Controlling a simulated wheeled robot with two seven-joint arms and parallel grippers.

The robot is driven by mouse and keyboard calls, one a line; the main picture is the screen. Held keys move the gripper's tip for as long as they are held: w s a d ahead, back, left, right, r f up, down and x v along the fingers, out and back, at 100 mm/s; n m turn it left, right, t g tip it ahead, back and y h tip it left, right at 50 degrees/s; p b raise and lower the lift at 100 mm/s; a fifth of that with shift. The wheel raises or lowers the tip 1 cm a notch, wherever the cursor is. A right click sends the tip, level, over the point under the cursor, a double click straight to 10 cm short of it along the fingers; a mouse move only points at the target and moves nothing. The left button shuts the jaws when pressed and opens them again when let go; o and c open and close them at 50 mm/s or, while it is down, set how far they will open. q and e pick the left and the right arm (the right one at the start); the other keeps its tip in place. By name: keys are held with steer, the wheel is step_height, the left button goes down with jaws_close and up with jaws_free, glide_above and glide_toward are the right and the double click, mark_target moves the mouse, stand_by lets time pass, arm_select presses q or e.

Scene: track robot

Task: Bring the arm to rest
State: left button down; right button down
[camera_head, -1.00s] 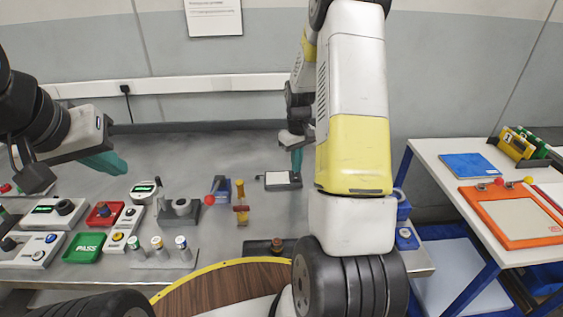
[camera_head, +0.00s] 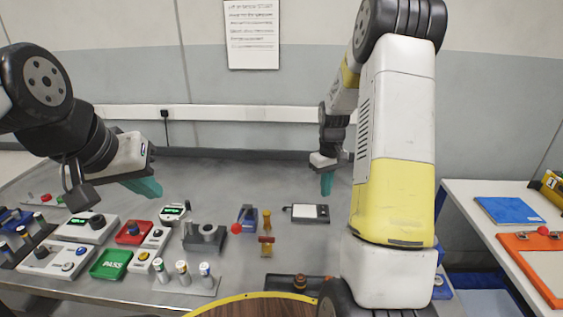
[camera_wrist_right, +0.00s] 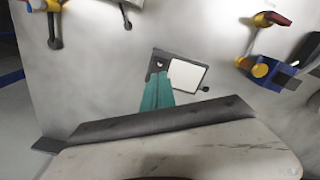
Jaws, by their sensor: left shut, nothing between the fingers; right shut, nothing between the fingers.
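My left gripper (camera_head: 148,187) comes in from the left, with teal fingers shut and empty above the left part of the grey bench. My right gripper (camera_head: 326,185) hangs fingers-down above the bench, at the far side of my large white and yellow right arm. Its teal fingers also show shut in the right wrist view (camera_wrist_right: 157,92), close in the picture to a small black device with a white face (camera_wrist_right: 187,74). That device lies on the bench in the head view (camera_head: 308,213). The picture does not show the gripper touching it.
A white side table (camera_head: 480,235) stands right. The bench's back strip is clear.

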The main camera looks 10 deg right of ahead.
steer(key=s+a+r+t, duration=0.1)
steer(key=s+a+r, duration=0.15)
steer(key=r, duration=0.35)
steer(key=s+a+r+m+t, duration=0.1)
steer(key=s+a+r, duration=0.15)
steer(key=r, duration=0.25)
steer(key=s+a+r+t, duration=0.1)
steer(key=s+a+r, duration=0.1)
steer(key=s+r, duration=0.3)
steer(key=s+a+r+t, duration=0.1)
steer(key=s+a+r, duration=0.1)
steer(key=s, duration=0.2)
steer(key=s+a+r+m+t+y, duration=0.1)
steer(key=s+a+r, duration=0.1)
steer(key=s, duration=0.3)
steer(key=s+a+r+t+y, duration=0.1)
steer(key=s+a+r, duration=0.1)
steer(key=s, duration=0.2)
steer(key=shift+s+r, duration=0.4)
steer(key=shift+a, duration=0.1)
